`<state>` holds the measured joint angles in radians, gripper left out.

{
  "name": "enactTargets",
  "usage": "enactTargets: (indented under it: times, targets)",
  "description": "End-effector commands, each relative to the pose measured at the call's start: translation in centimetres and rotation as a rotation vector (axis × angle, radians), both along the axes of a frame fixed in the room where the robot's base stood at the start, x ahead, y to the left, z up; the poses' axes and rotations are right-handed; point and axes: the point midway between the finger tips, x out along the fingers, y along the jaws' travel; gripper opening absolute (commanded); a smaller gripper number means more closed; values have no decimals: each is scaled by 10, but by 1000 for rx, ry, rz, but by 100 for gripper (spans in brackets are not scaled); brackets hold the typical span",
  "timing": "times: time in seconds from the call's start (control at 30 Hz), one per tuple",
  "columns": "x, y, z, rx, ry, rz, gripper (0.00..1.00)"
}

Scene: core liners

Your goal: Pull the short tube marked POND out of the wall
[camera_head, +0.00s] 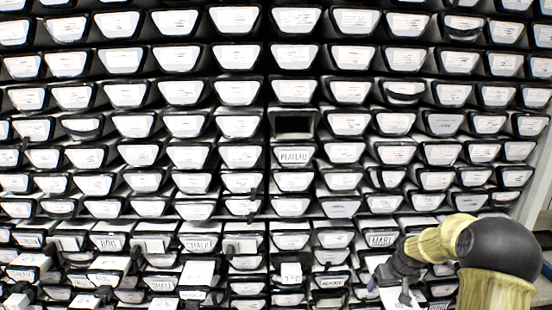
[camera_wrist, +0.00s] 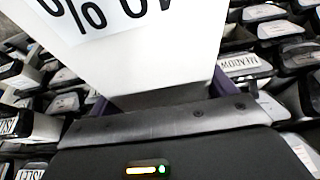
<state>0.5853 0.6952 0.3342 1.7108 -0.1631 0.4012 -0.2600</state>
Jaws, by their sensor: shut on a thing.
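My gripper (camera_head: 393,283) is at the lower right of the head view, low in front of the wall of tubes. It is shut on a white-faced tube (camera_wrist: 150,60), which fills the upper middle of the wrist view between the dark fingers. Bold dark characters on its face are cut off by the top edge, so I cannot read the whole word. Part of its white face (camera_head: 392,299) also shows below the gripper in the head view. I cannot read POND on any label, and I cannot tell how far the held tube stands out.
Rows of dark-rimmed tubes with white labels fill the wall. Several lower ones stick out, including BOG (camera_head: 108,243), CHALK (camera_head: 198,244) and MARL (camera_head: 381,239). A dark empty slot (camera_head: 294,126) is above PLATEAU (camera_head: 294,157). MEADOW (camera_wrist: 245,64) is close right of the held tube.

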Motion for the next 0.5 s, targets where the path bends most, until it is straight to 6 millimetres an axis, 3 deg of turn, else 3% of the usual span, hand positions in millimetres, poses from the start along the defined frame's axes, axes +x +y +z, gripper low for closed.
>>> enactTargets:
  times: [0.27, 0.5]
  targets:
    - [1, 0, 3, -2, -6, -1, 17]
    - [-10, -1, 3, -1, -5, -2, 17]
